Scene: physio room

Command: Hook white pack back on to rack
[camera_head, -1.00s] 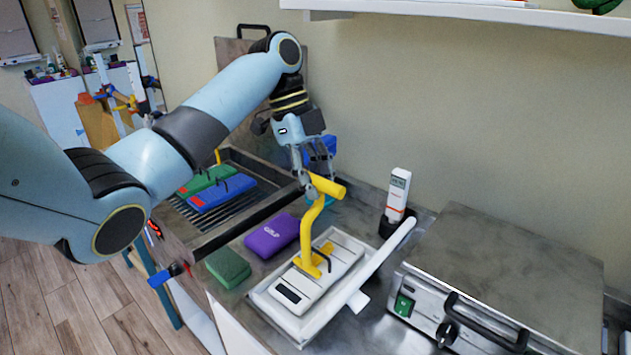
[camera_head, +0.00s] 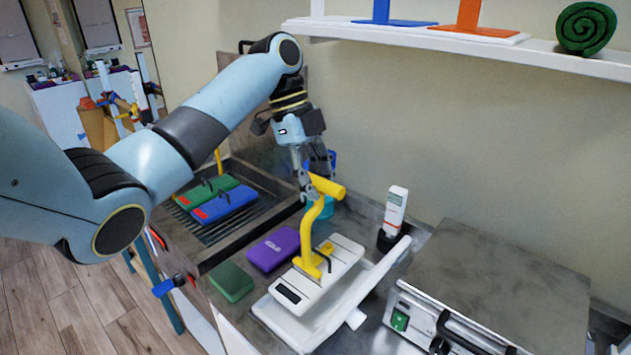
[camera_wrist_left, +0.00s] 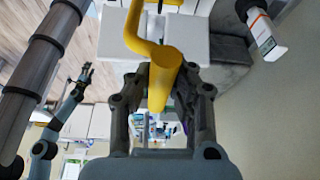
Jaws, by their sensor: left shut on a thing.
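My left gripper (camera_head: 312,190) is shut on the yellow hooked tool (camera_head: 309,235), gripping its thick upper handle; the wrist view also shows the tool (camera_wrist_left: 164,78) between the fingers. The white pack (camera_head: 325,276) hangs at the tool's lower end, tilted, just above the white tray (camera_head: 372,290). The rack (camera_head: 203,232), dark parallel bars, lies inside the metal tank at the left, with a green pack (camera_head: 207,188) and a blue pack (camera_head: 226,204) on it. My right gripper (camera_wrist_left: 84,76) shows small in the wrist view; its jaws are unclear.
A purple pack (camera_head: 273,249) and a dark green block (camera_head: 231,282) lie between tank and tray. The tank's raised metal rim (camera_head: 245,238) borders the rack. A white thermometer (camera_head: 395,210) and a metal appliance (camera_head: 500,280) stand right. A white shelf (camera_head: 430,37) is above.

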